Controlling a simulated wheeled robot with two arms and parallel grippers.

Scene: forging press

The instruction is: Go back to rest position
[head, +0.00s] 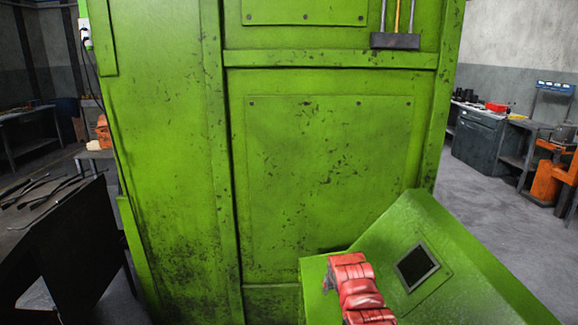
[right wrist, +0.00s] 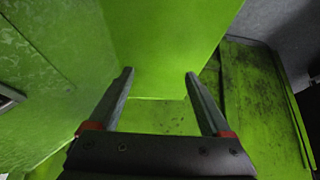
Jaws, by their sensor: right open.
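My right gripper (right wrist: 159,74) shows in the right wrist view with its two grey fingers spread apart. It is open and nothing is between the fingers. Green panels of the machine lie in front of and around it; whether it touches any of them cannot be told. The green forging press (head: 310,170) fills the middle of the head view, with scuffed panels. My right gripper cannot be made out in the head view. My left gripper shows in neither view.
A sloped green housing (head: 470,270) with a dark square window stands low at the right. A dark table (head: 70,250) with long tools stands at the left. Workbenches (head: 480,140) stand at the back right. Grey floor is free at the right.

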